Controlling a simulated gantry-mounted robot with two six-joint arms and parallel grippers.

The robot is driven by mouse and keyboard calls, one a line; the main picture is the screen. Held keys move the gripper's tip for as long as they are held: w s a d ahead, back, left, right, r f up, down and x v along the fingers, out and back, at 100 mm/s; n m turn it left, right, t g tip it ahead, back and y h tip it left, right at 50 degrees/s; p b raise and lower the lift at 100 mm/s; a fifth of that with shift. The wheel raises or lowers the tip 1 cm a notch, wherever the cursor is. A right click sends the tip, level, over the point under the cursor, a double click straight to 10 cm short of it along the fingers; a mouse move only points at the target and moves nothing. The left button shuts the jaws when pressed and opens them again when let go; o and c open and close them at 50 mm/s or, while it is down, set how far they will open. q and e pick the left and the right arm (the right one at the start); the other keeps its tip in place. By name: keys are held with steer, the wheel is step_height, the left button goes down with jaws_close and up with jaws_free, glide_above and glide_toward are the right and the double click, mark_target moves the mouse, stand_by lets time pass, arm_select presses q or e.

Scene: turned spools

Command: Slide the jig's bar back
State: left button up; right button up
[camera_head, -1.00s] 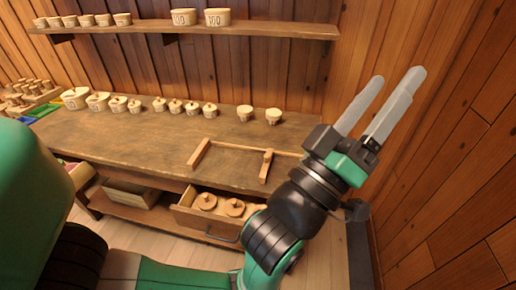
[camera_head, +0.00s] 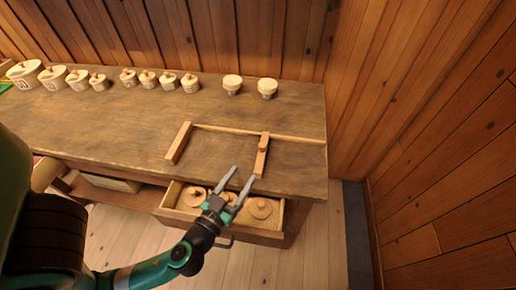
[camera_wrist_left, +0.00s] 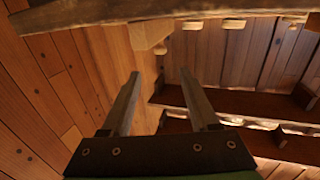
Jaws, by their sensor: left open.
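The jig lies on the bench top in the head view. It has a long thin wooden rail (camera_head: 228,130), a plain wooden piece (camera_head: 179,143) at its left, and a bar (camera_head: 262,158) with a small round knob on it at the right. My left gripper (camera_head: 244,173) is open and empty, with its fingertips by the bench's front edge, close to the near end of the bar. I cannot tell whether they touch. Its spread fingers (camera_wrist_left: 160,76) also show in the left wrist view, with nothing between them. My right gripper is not in view.
An open drawer (camera_head: 178,208) with several round wooden pieces sits under the bench (camera_head: 110,119), below my left gripper. Several small pots stand along the bench's back, including two (camera_head: 232,84) behind the jig. A wood wall (camera_head: 420,130) closes the right side.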

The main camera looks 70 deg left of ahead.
mark_target(260, 148)
arm_select(q)
steer(key=p+x, duration=0.2)
steer(key=x, duration=0.8)
steer(key=shift+s+r+p, duration=0.1)
steer(key=shift+p, duration=0.3)
steer(key=shift+w+a, duration=0.4)
steer(key=shift+w, duration=0.05)
steer(key=shift+c, duration=0.2)
jaws_close()
